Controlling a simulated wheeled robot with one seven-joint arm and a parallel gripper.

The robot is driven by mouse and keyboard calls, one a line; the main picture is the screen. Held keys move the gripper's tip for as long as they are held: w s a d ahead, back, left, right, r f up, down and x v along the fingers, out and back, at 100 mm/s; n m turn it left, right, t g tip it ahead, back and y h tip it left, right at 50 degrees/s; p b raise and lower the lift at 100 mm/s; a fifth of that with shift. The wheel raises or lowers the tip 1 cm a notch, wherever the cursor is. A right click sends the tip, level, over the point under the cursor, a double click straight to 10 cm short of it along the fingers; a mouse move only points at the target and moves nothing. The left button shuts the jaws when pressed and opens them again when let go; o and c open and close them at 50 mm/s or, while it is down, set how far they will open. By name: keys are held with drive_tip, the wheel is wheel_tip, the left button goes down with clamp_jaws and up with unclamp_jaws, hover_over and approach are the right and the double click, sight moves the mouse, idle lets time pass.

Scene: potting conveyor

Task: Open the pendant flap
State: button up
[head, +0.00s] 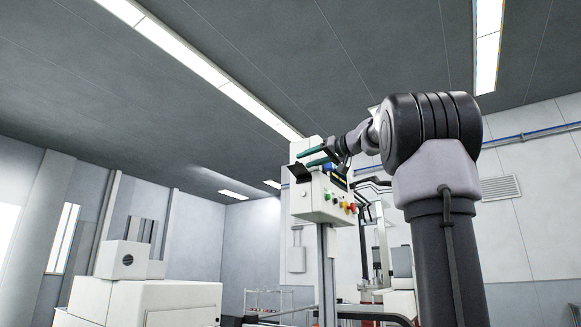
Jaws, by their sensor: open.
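The pendant (322,208) is a white control box on a grey post near the middle of the head view, with coloured buttons on its right side. A white panel (305,146) stands upright at its top; I cannot tell whether this is the flap. A dark plate-like part (299,171) shows at the box's upper left. My gripper (304,158) has two teal fingers pointing left, spread apart, with nothing visible between them. It is in front of the white panel and just above the dark part. I cannot tell whether it touches either.
A white machine housing (140,301) with a smaller box (122,259) on top stands at the lower left. Other equipment (401,262) stands behind the pendant to the right. A low rack (268,302) is further back. The air left of my gripper looks clear.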

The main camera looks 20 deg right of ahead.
sight(291, 171)
drive_tip(key=x, duration=0.8)
drive_tip(key=shift+c, duration=0.3)
clamp_jaws()
drive_tip(key=shift+f, duration=0.1)
idle(0.9)
